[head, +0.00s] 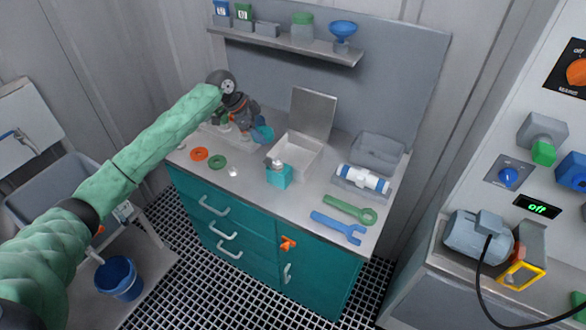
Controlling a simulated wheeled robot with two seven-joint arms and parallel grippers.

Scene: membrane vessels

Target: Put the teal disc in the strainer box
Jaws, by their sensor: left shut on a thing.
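My left arm reaches in from the left, and its gripper (253,123) is over the back left of the counter. It is shut on the teal disc (263,133), which looks tilted and is partly covered by the fingers. An open pale box with a raised lid (295,155), which looks like the strainer box, stands just right of the gripper. The disc is beside the box, not over it. My right gripper is not in view.
An orange ring (200,154) and a green ring (217,162) lie at the left. A teal dispenser (279,176) stands in front of the box. A white-blue cylinder (363,179), a green wrench (350,210) and a blue wrench (338,228) lie right. A shelf (285,45) hangs above.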

